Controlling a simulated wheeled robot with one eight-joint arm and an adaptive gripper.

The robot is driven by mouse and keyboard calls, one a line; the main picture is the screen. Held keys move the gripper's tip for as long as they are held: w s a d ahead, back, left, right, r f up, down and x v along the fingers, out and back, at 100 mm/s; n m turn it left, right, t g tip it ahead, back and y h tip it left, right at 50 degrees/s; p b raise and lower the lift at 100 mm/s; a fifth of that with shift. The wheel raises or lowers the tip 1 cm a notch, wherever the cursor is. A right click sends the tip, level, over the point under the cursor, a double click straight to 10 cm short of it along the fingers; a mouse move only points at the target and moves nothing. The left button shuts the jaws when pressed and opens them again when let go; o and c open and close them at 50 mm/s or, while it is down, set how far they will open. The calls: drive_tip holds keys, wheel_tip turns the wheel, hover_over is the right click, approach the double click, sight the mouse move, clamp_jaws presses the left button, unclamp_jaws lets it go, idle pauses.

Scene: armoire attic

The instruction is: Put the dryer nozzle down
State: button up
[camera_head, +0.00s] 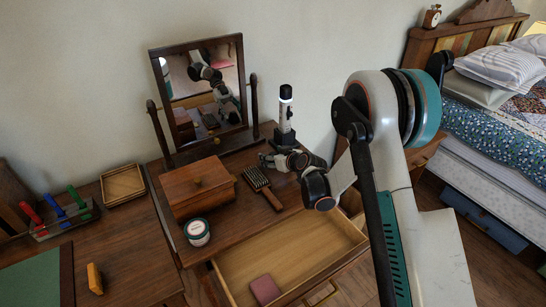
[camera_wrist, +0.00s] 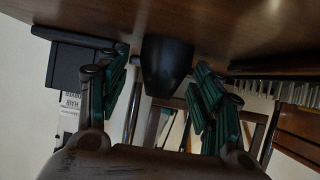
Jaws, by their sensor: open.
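The dryer nozzle (camera_wrist: 166,66) is a black tapered piece in the middle of the wrist view, which shows the scene upside down. It appears to stand on the wooden dresser top (camera_wrist: 225,25). My gripper (camera_head: 281,161) is low over the right back part of the dresser top in the head view. Its teal-padded fingers are apart in the wrist view, one on each side of the nozzle, with visible gaps. In the head view I cannot make out the nozzle; my gripper seems to hide it.
A black-and-white labelled cylinder on a black base (camera_head: 285,115) stands just behind my gripper. A hairbrush (camera_head: 262,186), wooden box (camera_head: 198,188) and small jar (camera_head: 197,232) are to the left. A tilting mirror (camera_head: 203,90) stands behind. The open drawer (camera_head: 290,253) juts out in front.

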drive_tip(key=shift+r, duration=0.1)
drive_tip(key=shift+s+d+r, duration=0.2)
drive_tip(key=shift+s, duration=0.05)
drive_tip(key=p+v, duration=0.4)
drive_tip(key=v, duration=0.7)
drive_tip(key=shift+s, duration=0.15)
drive_tip(key=s+d+r+m+h, duration=0.1)
drive_tip(key=s+d+r, duration=0.25)
drive_tip(key=r, duration=0.25)
drive_tip(key=s+d+r+m+g+h, duration=0.1)
drive_tip(key=s+d+r, duration=0.1)
drive_tip(key=s+r, duration=0.3)
drive_tip(key=s+d+r+m+h, duration=0.1)
drive_tip(key=s+d+r, duration=0.15)
drive_tip(key=r, duration=0.45)
drive_tip(key=s+d+r+m+g+h, duration=0.1)
drive_tip(key=s+d, duration=0.3)
drive_tip(key=s, duration=0.8)
drive_tip(key=s+d+r+m+g+h, duration=0.1)
drive_tip(key=s+d, duration=0.4)
drive_tip(key=s, duration=0.7)
drive_tip(key=shift+d+r+m+h, duration=0.2)
drive_tip(key=shift+r+m+h, duration=0.7)
drive_tip(key=shift+s, duration=0.1)
